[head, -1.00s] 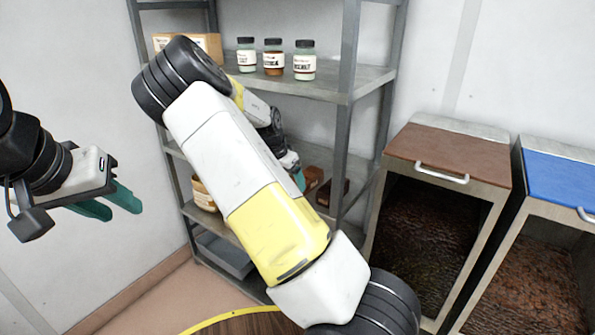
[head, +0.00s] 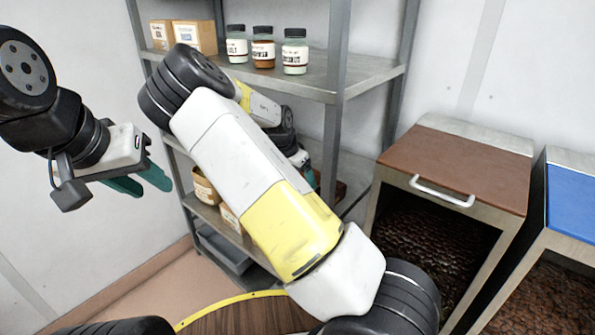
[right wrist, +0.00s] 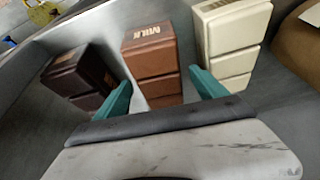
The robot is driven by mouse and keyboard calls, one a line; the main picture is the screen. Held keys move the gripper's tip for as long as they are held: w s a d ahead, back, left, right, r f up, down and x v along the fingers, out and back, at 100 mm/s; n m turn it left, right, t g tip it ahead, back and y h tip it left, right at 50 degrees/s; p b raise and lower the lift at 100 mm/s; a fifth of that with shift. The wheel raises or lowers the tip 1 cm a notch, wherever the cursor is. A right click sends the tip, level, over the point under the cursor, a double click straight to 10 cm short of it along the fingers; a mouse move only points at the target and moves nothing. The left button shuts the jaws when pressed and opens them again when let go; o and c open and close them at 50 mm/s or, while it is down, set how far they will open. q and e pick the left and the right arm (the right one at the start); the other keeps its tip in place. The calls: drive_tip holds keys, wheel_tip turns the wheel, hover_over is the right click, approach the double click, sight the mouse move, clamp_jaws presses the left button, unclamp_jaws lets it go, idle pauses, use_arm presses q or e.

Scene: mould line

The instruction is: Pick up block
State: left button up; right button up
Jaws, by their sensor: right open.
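In the right wrist view three chocolate-like blocks stand on a grey shelf: a dark brown block (right wrist: 78,75) at left, a mid-brown block (right wrist: 152,58) marked "MILK" in the middle, and a cream block (right wrist: 232,40) at right. My right gripper (right wrist: 160,80) is open, its teal fingers either side of the near part of the mid-brown block. I cannot tell whether they touch it. In the head view my right arm hides most of that gripper and the blocks. My left gripper (head: 152,184) is open and empty, in the air at the left.
The metal shelf rack (head: 336,130) has posts close to my right arm. Jars (head: 263,48) and cardboard boxes (head: 194,37) stand on its upper shelf. At the right are a brown-topped bin (head: 455,165) and a blue-topped bin (head: 575,205).

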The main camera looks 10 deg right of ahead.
clamp_jaws()
drive_tip(key=shift+r, duration=0.1)
drive_tip(key=shift+r, duration=0.1)
idle(0.4)
